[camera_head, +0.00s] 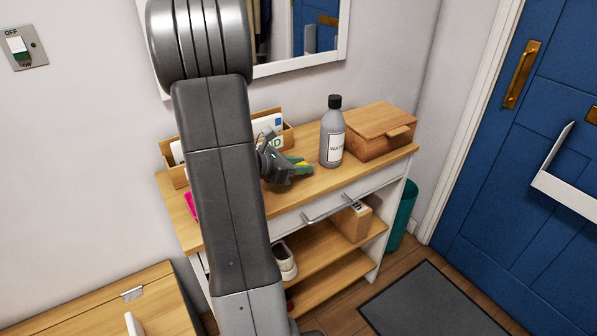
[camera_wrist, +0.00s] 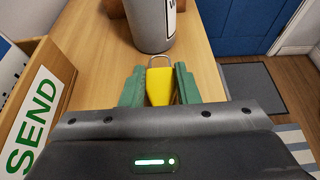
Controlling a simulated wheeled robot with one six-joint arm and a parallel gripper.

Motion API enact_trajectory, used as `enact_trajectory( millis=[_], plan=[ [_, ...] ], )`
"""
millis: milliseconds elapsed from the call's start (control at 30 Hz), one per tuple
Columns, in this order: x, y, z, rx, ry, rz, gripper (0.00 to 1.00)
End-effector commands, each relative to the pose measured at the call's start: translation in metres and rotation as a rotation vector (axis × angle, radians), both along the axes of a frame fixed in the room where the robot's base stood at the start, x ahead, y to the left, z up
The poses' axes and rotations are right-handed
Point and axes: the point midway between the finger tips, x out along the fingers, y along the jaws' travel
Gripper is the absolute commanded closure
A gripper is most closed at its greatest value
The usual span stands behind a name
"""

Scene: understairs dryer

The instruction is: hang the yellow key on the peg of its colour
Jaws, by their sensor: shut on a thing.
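The yellow key (camera_wrist: 160,82) is between the green fingers of my gripper (camera_wrist: 159,86) in the wrist view, with a metal loop at its far end. My gripper is shut on it, above the wooden top of the console table (camera_wrist: 92,42). No peg can be made out in either view.
A grey bottle (camera_head: 332,135) stands just beyond the key, with a wooden box (camera_head: 377,131) to its right. A wooden letter holder (camera_head: 291,139) marked SEND is at the left. A drawer handle (camera_head: 329,209) juts from the table front. A blue door (camera_head: 520,160) is at the right.

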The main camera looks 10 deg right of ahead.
Motion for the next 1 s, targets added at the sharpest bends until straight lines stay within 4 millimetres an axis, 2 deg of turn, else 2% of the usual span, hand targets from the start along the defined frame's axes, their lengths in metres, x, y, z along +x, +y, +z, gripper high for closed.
enact_trajectory(
  millis=[133,600,633,700,1000],
  plan=[
    [0.0,0.0,-0.013,0.0,0.0,-0.001,0.93],
    [0.0,0.0,-0.02,0.001,-0.002,-0.001,0.93],
    [0.0,0.0,-0.018,0.001,-0.002,-0.001,0.66],
    [0.0,0.0,-0.018,0.001,-0.002,-0.001,0.52],
    [0.0,0.0,-0.018,0.001,-0.002,-0.001,0.5]
  ],
)
